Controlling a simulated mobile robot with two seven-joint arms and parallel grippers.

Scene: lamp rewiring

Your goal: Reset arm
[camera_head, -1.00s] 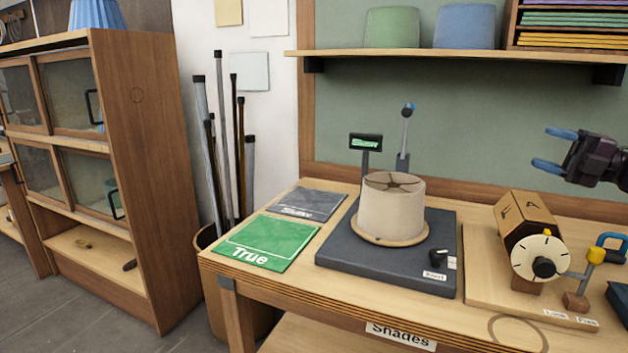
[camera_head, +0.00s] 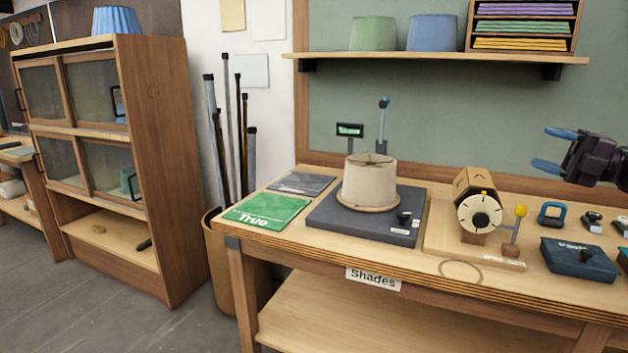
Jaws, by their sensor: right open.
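My right gripper (camera_head: 558,150) is at the right edge of the head view, with its blue-tipped fingers apart and nothing between them. It hangs in the air above the right part of the workbench, apart from everything on it. My left gripper does not show. A beige lampshade (camera_head: 370,182) sits upright on a dark square base (camera_head: 330,218) on the bench. A small display post (camera_head: 350,130) and a blue-tipped lever (camera_head: 383,120) stand behind the lampshade.
The workbench (camera_head: 300,253) carries a green "True" mat (camera_head: 262,211), a grey mat (camera_head: 301,183), a wooden dial device (camera_head: 480,212) and a dark box (camera_head: 577,258). A shelf (camera_head: 430,58) with green and blue shades is above. A glass-doored cabinet (camera_head: 165,170) and upright rods (camera_head: 228,130) are left.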

